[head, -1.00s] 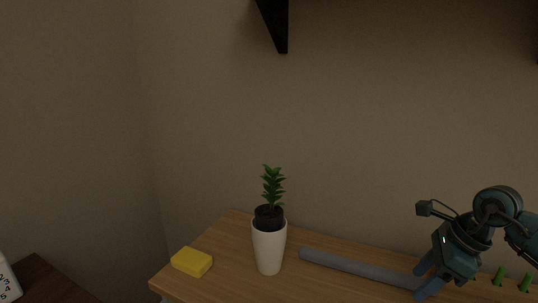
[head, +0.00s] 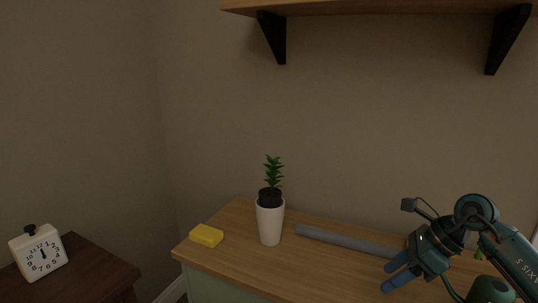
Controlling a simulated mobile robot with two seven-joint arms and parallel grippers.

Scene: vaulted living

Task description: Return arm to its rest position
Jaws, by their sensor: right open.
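My right gripper (head: 394,275) is at the lower right of the head view, over the wooden cabinet top (head: 300,270). Its two blue fingers are apart, with nothing between them, and point down and to the left. My right arm comes in from the right edge. The fingers are in front of the right end of a long grey bar (head: 345,239) in the picture; I cannot tell their height above the top. My left gripper is not in view.
A white pot (head: 270,224) with a green plant stands left of the bar. A yellow block (head: 206,235) lies near the left edge. A white clock (head: 40,252) stands on a dark side table (head: 95,266). A wooden shelf (head: 375,7) with black brackets hangs above.

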